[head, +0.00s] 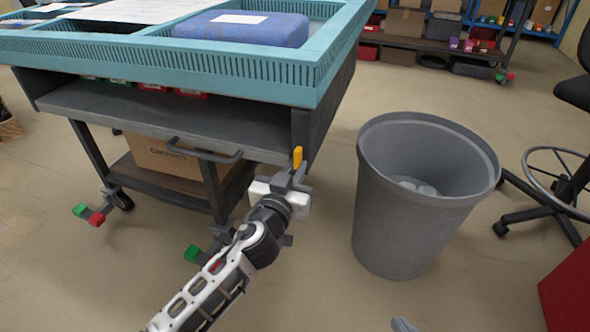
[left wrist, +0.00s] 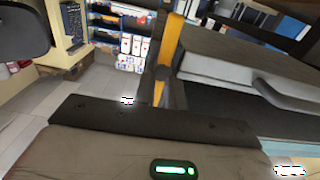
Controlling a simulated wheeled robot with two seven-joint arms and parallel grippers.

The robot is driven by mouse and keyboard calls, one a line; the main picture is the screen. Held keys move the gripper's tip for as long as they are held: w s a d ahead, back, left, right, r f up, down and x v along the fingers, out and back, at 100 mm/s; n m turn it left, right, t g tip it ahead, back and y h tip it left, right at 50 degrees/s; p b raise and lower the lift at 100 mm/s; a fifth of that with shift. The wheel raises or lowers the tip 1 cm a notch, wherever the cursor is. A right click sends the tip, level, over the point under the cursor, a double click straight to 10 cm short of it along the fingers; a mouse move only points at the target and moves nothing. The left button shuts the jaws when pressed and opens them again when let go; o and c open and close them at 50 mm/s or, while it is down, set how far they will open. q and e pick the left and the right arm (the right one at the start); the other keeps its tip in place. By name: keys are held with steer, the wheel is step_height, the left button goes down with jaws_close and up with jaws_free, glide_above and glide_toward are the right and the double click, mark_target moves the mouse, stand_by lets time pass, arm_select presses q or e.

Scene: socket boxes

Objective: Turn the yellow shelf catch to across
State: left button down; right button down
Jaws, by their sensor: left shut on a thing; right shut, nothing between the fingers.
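The yellow shelf catch (head: 297,155) is at the right front corner of the dark grey shelf (head: 150,107), under the blue-green table top. In the head view its visible part stands about upright. In the left wrist view the catch (left wrist: 170,45) is a long yellow bar with a dark round pivot, running steeply up the picture. My left gripper (head: 292,174) is shut on the catch; its fingers hide the lower part in the head view. Only a small grey tip of my right gripper (head: 403,325) shows at the bottom edge, away from the table.
A dark handle (head: 204,152) sticks out from the shelf front, left of my left gripper. A grey bin (head: 385,215) stands right of the table. A cardboard box (head: 165,158) lies on the lower shelf. A blue block (head: 240,28) rests in the table-top tray. A chair is far right.

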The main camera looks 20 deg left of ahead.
arm_select(q)
steer(key=shift+m, duration=0.3)
steer(key=shift+d+f+m+p, duration=0.1)
steer(key=shift+d+f+m, duration=0.1)
steer(key=shift+m, duration=2.65)
steer(key=shift+d+f+m+p, duration=0.15)
steer(key=shift+f+m, duration=0.05)
steer(key=shift+m, duration=2.7)
steer(key=shift+d+f+m+p, duration=0.1)
steer(key=shift+d+f+m, duration=0.1)
steer(key=shift+m, duration=2.65)
arm_select(e)
steer(key=shift+d+f, duration=0.1)
steer(key=shift+f, duration=0.05)
arm_select(q)
steer(key=c, duration=1.5)
jaws_free()
steer(key=shift+o, duration=0.2)
